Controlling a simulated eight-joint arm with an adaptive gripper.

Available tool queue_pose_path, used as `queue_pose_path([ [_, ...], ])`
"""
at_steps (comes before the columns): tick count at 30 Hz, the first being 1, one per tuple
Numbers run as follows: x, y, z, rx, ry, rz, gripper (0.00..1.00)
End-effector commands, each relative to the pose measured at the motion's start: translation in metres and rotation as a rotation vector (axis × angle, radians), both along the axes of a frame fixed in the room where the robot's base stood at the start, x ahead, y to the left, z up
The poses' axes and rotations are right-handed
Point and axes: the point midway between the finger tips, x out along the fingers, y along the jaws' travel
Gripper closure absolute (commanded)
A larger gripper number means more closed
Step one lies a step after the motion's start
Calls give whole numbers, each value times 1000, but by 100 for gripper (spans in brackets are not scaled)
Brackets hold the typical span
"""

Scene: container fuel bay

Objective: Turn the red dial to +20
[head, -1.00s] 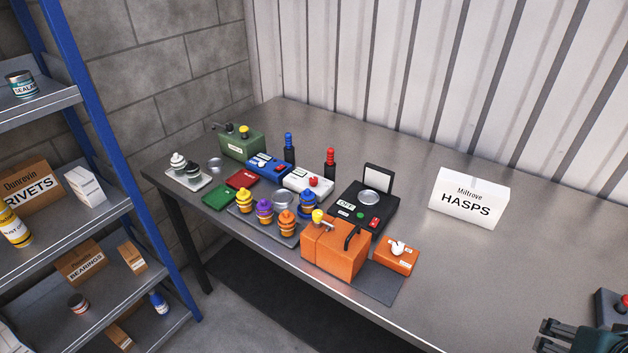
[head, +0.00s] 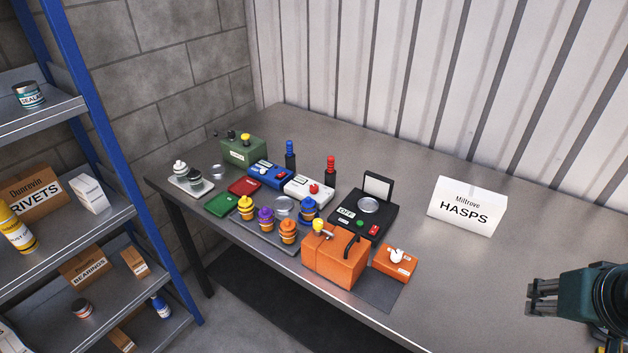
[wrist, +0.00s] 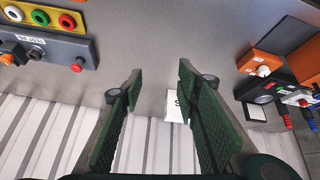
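A red dial (head: 314,188) sits on top of a small white box (head: 297,186) in the middle of the crowded row of devices in the head view. Its scale is too small to read. My gripper (head: 530,299) is at the right side of the head view, over the bench and well apart from the dial. In the wrist view my gripper (wrist: 157,80) shows two dark green fingers spread apart with nothing between them. I cannot pick out the red dial for sure in the wrist view.
Around the dial stand a blue box (head: 269,174), a black device (head: 347,221) with an upright lid, red posts (head: 331,170) and orange boxes (head: 335,258). A white HASPS box (head: 466,207) stands to the right. Bare bench lies between it and the devices. A dark panel (wrist: 60,45) shows in the wrist view.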

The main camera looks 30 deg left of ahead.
Motion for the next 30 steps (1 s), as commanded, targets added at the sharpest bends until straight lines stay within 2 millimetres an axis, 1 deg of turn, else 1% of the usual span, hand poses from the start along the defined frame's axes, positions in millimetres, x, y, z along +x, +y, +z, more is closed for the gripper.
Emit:
queue_pose_path([
  [1, 8, 7, 9, -6, 6, 23, 68],
  [12, 57, 56, 43, -65, 60, 193, 68],
  [20, 91, 97, 61, -105, 96, 313, 68],
  [30, 132, 157, 76, -157, 139, 473, 68],
])
